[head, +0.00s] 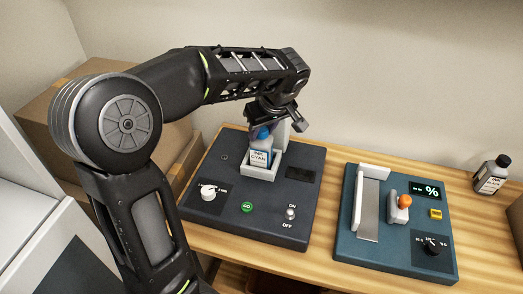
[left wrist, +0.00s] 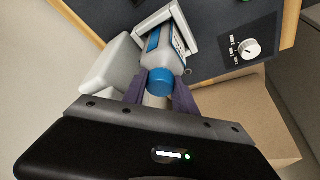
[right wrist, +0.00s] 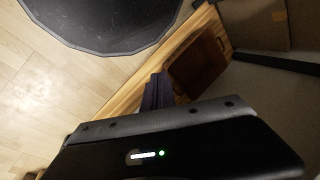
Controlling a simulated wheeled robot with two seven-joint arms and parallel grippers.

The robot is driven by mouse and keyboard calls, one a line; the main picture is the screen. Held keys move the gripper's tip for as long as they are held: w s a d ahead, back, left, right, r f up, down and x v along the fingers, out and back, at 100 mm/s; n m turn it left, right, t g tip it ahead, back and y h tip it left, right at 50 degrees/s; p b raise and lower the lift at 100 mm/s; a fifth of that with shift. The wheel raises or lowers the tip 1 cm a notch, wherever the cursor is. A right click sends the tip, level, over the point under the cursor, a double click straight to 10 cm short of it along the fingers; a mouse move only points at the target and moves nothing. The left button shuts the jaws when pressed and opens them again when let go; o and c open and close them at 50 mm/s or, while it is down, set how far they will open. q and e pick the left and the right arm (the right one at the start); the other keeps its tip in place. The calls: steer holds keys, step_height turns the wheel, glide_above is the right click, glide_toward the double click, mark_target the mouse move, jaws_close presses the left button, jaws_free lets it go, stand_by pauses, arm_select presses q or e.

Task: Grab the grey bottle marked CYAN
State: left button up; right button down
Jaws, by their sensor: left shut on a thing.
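The grey bottle marked CYAN (head: 259,157), with a blue cap, stands in a white square holder (head: 262,172) on the dark press base. Its grey body (left wrist: 160,52) and blue cap also show in the left wrist view. My left gripper (head: 268,122) reaches it from above; its purple fingers (left wrist: 160,94) are on either side at the cap end, shut on the bottle. The bottle's lower end is still within the holder's walls. My right gripper (right wrist: 158,92) is away from the bottle, its purple fingers together with nothing visible between them.
The dark base carries a white knob (head: 208,192), a green button (head: 247,207) and an ON/OFF switch (head: 291,213). A teal device (head: 390,255) stands to the right. Another grey bottle (head: 491,177) with a dark cap stands at far right. Cardboard boxes (head: 50,110) lie behind my left arm.

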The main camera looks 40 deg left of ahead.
arm_select(q)
jaws_close()
stand_by(0.8)
